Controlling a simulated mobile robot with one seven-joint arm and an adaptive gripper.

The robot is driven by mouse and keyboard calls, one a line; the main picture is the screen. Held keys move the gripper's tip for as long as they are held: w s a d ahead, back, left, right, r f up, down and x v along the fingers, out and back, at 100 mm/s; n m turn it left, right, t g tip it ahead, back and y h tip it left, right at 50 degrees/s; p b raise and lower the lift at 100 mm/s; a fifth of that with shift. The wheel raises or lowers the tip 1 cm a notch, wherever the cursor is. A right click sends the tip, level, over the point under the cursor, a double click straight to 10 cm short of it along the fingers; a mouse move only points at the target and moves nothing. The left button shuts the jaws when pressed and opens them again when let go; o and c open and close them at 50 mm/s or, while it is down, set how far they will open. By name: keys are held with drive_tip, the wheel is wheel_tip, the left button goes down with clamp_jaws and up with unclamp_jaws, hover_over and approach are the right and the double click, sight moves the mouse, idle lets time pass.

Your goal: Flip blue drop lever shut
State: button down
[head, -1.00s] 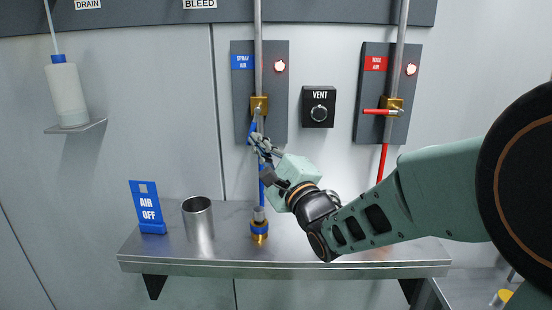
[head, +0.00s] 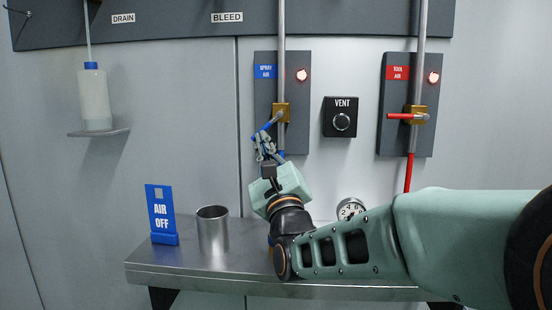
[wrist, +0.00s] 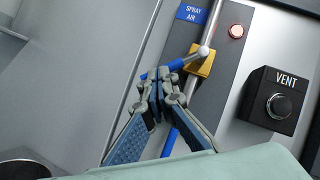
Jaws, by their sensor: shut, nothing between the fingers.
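The blue lever (head: 267,125) slants down and to the left from the brass spray air valve (head: 280,113). In the wrist view the lever (wrist: 185,62) runs from the valve (wrist: 199,62) to a blue end past my fingertips. My gripper (head: 263,138) is shut and empty, just below the lever's outer part. In the wrist view its fingertips (wrist: 159,80) overlap the lever from below and appear to touch it. The blue hose (wrist: 169,142) below is partly hidden by the fingers.
The tool air valve (head: 417,114) at right has a horizontal red lever (head: 400,116). The black vent box (head: 340,117) lies between the panels. The steel shelf (head: 190,266) below holds an AIR OFF sign (head: 161,214), a metal cup (head: 213,231) and a gauge (head: 350,209).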

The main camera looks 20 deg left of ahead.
drive_tip(key=m+t+h+b, duration=0.1)
drive_tip(key=m+h+b, duration=0.1)
drive_tip(key=m+b, duration=0.1)
drive_tip(key=a+r+m+t+h+b, duration=0.1)
drive_tip(key=m+b, duration=0.2)
drive_tip(key=b, duration=0.1)
drive_tip(key=a+r+m+t+h+b, duration=0.1)
drive_tip(key=m+t+h+b, duration=0.1)
drive_tip(key=m+b, duration=0.1)
drive_tip(key=shift+s+a+m+h, duration=0.15)
drive_tip(key=shift+s+m+h, duration=0.1)
drive_tip(key=shift+m+h, duration=0.05)
drive_tip(key=shift+s+a+r+b, duration=0.1)
drive_tip(key=shift+a+r+b, duration=0.3)
drive_tip(key=shift+b, duration=0.85)
drive_tip(key=shift+d+r, duration=0.1)
drive_tip(key=shift+d, duration=0.05)
drive_tip(key=f+b, duration=0.4)
drive_tip(key=shift+s+d+f+b, duration=0.2)
drive_tip(key=shift+b, duration=0.2)
drive_tip(key=v, duration=1)
drive_tip(key=shift+d+r+p, duration=0.25)
drive_tip(key=shift+r+p, duration=0.05)
drive_tip(key=shift+p, duration=0.1)
drive_tip(key=shift+s, duration=0.1)
